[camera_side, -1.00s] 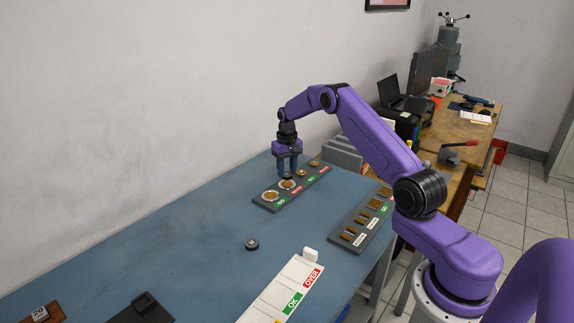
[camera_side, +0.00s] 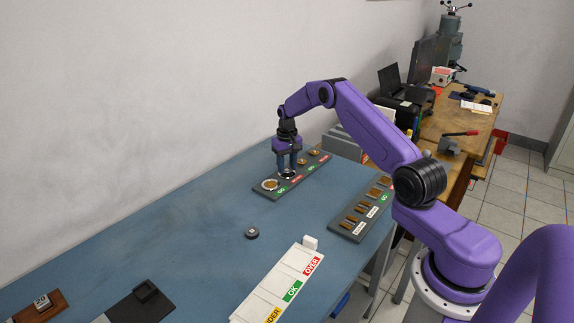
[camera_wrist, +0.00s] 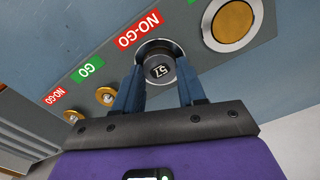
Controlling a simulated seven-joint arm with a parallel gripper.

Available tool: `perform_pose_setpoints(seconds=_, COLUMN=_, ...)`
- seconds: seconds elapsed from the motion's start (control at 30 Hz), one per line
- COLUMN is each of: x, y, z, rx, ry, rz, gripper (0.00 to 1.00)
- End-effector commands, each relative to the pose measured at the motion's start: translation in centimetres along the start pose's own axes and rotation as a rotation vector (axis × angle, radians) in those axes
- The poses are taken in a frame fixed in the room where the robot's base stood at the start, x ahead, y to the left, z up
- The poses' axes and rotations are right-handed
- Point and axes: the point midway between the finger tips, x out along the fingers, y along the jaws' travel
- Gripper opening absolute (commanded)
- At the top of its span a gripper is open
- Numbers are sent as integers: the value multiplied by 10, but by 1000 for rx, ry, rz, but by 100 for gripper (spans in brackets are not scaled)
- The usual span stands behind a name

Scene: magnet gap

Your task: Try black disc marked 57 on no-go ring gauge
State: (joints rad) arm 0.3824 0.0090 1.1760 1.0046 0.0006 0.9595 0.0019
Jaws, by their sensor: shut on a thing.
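The black disc marked 57 (camera_wrist: 159,70) is between the fingers of my gripper (camera_side: 286,171), which is shut on it. Its marked face shows in the wrist view. The disc is at the no-go ring gauge (camera_wrist: 148,46), the pale ring beside the red NO-GO label (camera_wrist: 138,28). The ring's upper edge shows past the disc. I cannot tell whether the disc rests on the ring, sits in it or is just above it. The larger go ring (camera_side: 270,185), with a brass-coloured middle, lies beside it.
Two smaller brass gauges (camera_wrist: 106,95) share the grey board. Another small black disc (camera_side: 252,233) lies on the open blue table. A white tray labelled OK and OVER (camera_side: 272,291), a grey gauge board (camera_side: 343,228) and a black block (camera_side: 146,291) stand nearer the front.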

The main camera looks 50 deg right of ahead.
Motion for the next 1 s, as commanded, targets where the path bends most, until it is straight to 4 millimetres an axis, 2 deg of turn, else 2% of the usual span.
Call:
perform_pose_setpoints(seconds=0.37, x=1, y=0, z=1, rx=0, ry=-2, rz=0, gripper=9)
perform_pose_setpoints(seconds=0.4, x=1, y=0, z=1, rx=0, ry=-2, rz=0, gripper=53)
perform_pose_setpoints(seconds=0.47, x=1, y=0, z=0, rx=0, ry=-2, rz=0, gripper=70)
perform_pose_setpoints(seconds=0.67, x=1, y=0, z=0, rx=0, ry=-1, rz=0, gripper=70)
perform_pose_setpoints(seconds=0.87, x=1, y=0, z=0, rx=0, ry=-1, rz=0, gripper=42)
perform_pose_setpoints(seconds=1.0, x=1, y=0, z=0, rx=0, ry=-1, rz=0, gripper=42)
